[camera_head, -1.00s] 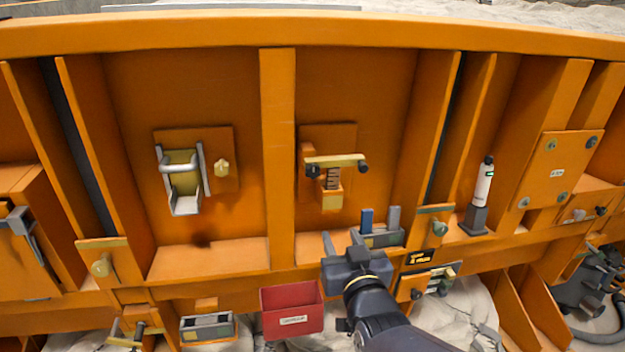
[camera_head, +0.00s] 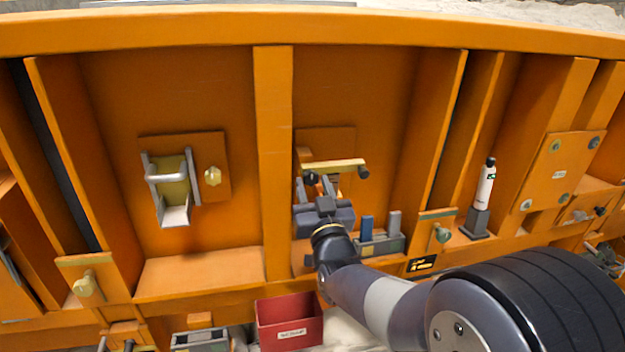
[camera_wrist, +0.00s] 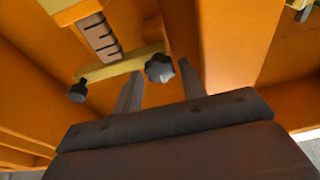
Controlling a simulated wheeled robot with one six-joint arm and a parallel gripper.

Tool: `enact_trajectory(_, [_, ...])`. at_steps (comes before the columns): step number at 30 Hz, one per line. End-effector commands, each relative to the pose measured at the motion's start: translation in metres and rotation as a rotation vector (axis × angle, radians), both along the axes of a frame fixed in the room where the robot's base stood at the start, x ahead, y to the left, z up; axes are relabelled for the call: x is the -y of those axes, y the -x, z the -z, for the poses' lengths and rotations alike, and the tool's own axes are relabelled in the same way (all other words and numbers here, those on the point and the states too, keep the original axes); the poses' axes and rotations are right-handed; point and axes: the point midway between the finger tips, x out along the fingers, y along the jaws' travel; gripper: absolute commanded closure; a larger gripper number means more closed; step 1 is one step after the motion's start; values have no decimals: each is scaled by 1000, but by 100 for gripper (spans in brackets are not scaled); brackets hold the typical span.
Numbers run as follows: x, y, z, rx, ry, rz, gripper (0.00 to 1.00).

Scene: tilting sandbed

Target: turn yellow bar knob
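The yellow bar (camera_head: 337,164) sits across a small orange mount on the back panel, with a black knob at each end. The left knob (camera_head: 311,179) is partly hidden by my gripper (camera_head: 314,187); the right knob (camera_head: 363,172) is clear. In the wrist view the yellow bar (camera_wrist: 115,67) crosses the upper middle. A star-shaped knob (camera_wrist: 159,68) shows between the two fingers of my gripper (camera_wrist: 159,82). The fingers are apart, one on either side of the knob. I cannot tell whether they touch it.
A slotted scale (camera_wrist: 98,36) is beside the bar. Below are a holder with blue and grey blocks (camera_head: 380,242) and a red bin (camera_head: 290,322). A silver-handled latch (camera_head: 172,185) is left, beyond an orange upright (camera_head: 274,150). A white cylinder (camera_head: 486,188) stands right.

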Motion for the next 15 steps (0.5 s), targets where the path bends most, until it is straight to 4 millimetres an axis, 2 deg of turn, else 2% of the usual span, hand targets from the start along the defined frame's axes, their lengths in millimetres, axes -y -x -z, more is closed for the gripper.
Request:
enact_trajectory(6, [-3,-12,-5,1,0,0,61])
enact_trajectory(14, [-3,-13,-5,0,0,0,61])
enact_trajectory(15, [-3,-12,-5,0,0,0,64])
